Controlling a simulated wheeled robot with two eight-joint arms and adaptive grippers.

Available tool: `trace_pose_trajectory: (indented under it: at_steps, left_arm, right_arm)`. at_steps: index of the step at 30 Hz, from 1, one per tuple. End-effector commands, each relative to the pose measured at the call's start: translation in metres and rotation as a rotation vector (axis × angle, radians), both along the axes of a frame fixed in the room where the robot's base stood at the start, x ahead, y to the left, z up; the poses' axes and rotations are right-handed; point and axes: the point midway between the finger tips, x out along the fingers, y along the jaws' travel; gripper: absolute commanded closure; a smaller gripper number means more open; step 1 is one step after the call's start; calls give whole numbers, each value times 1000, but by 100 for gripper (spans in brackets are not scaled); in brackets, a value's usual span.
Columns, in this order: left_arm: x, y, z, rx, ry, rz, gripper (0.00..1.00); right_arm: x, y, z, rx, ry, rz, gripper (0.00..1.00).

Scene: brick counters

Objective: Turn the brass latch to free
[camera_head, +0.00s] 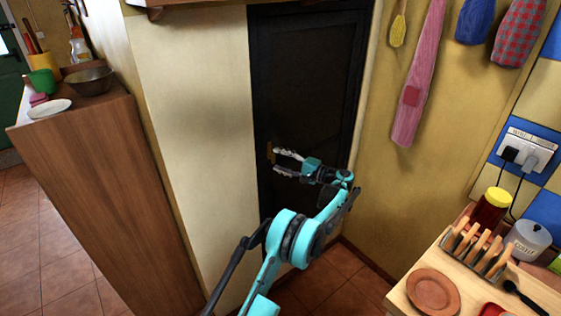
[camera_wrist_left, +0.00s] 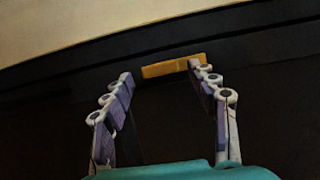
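The brass latch (camera_head: 269,152) is a small yellow-brown bar on the left side of a dark door (camera_head: 308,90). In the left wrist view the latch (camera_wrist_left: 172,66) lies across the top, between and just beyond the fingertips, its right end close to the right fingertip. My left gripper (camera_head: 275,161) is open at the latch, fingers pointing left; it also shows in the left wrist view (camera_wrist_left: 160,70) with its fingers apart and nothing between their lower parts. I cannot tell whether a fingertip touches the latch. My right gripper is not in view.
A wooden cabinet (camera_head: 90,170) with a bowl (camera_head: 88,80) and a white plate (camera_head: 48,108) stands at left. A counter (camera_head: 400,300) with a toast rack, jars and a brown plate (camera_head: 433,291) is at lower right. Cloths hang right of the door.

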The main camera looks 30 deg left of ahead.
Motion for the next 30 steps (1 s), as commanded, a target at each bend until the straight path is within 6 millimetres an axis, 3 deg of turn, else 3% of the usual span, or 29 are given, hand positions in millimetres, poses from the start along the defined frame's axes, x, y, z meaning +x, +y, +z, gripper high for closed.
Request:
trace_pose_trajectory:
  at_steps: [7,11,24,30]
  left_arm:
    - [0,-1,0,0,-1,0,41]
    - [1,-11,0,0,-1,-2,41]
    - [1,-100,-1,0,0,-2,41]
    - [0,-118,-1,0,0,0,41]
  right_arm:
    - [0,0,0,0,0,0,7]
    - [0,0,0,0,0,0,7]
    - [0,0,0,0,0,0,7]
    - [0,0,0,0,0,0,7]
